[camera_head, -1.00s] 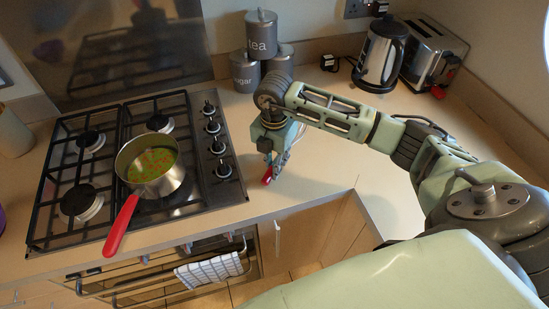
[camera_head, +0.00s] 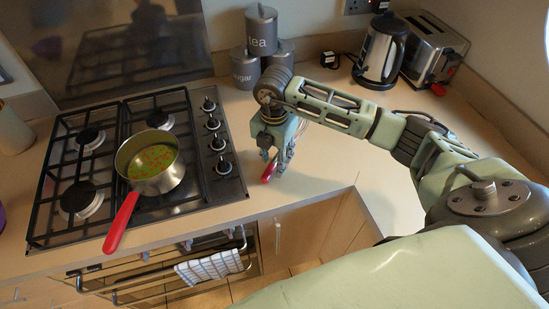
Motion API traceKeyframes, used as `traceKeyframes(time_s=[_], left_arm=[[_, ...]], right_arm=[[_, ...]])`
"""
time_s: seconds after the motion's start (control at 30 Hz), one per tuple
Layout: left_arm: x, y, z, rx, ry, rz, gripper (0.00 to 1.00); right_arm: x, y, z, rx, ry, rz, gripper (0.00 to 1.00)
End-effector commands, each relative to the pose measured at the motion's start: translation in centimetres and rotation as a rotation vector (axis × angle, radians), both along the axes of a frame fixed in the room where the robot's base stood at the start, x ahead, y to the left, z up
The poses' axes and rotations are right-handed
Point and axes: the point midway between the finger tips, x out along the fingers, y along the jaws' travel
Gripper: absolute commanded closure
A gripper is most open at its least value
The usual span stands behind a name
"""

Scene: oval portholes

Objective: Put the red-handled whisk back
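The red handle of the whisk (camera_head: 268,172) shows at my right gripper's fingers, above or on the counter to the right of the hob. Thin wires, seemingly the whisk's, show just behind the gripper on its right. The rest of the whisk is hidden by the gripper. My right gripper (camera_head: 277,165) points down at the handle, with its fingers close around or beside it. I cannot tell whether they are shut on it or whether the whisk touches the counter. My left gripper is not in view.
A pan (camera_head: 150,165) of green and red food sits on the gas hob (camera_head: 112,200), its red handle overhanging the front. Grey canisters (camera_head: 261,32), a kettle (camera_head: 380,52) and a toaster (camera_head: 432,50) stand behind. A checked towel (camera_head: 208,267) hangs below. Counter right of my gripper is clear.

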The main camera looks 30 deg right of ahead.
Motion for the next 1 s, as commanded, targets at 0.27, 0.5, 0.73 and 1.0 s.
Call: traceKeyframes(time_s=[0.27,0.5,0.73,1.0], left_arm=[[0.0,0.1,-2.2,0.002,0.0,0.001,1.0],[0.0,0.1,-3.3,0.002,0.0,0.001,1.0],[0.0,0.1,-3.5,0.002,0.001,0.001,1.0],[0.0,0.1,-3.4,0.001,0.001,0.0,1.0]], right_arm=[[0.3,0.1,5.4,0.0,-0.01,0.001,0.64],[0.1,0.1,9.8,0.001,-0.007,0.0,0.64],[0.1,0.1,11.4,0.001,-0.003,0.001,0.64],[0.0,0.1,11.5,0.0,-0.002,0.0,0.64]])
